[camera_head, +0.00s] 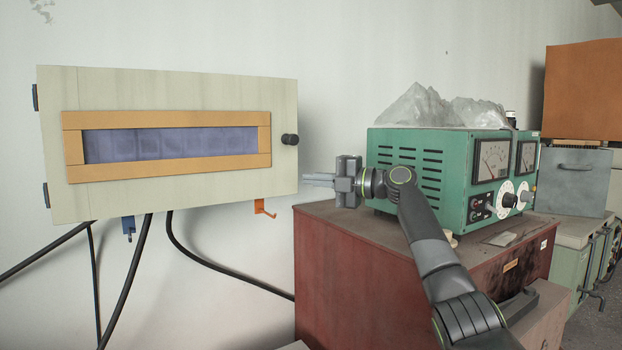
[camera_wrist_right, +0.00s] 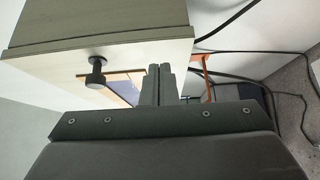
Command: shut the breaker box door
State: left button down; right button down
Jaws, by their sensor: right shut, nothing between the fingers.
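The breaker box door (camera_head: 200,90) is a cream panel on the white wall, with an orange-framed window (camera_head: 165,120), hinges at its left edge and a black knob (camera_head: 290,139) near its right edge. It faces me and looks flush or nearly so; any small gap cannot be told. My right gripper (camera_head: 318,180) is shut and empty, its fingertips at the door's lower right edge; contact cannot be told. The right wrist view shows its fingers (camera_wrist_right: 161,82) beside the door front, with the knob (camera_wrist_right: 96,72) to their left. My left gripper is out of view.
An orange hook (camera_head: 264,208) and a blue bracket (camera_head: 129,228) hang under the box, with black cables (camera_head: 215,259) below. A green meter unit (camera_head: 420,160) stands on a red cabinet (camera_head: 350,265) behind my right arm. The space before the door is clear.

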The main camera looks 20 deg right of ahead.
jog(key=shift+r, duration=0.15)
dwell(0.3)
notch_tip(320, 180, up, 10)
jog(key=shift+b, duration=0.45)
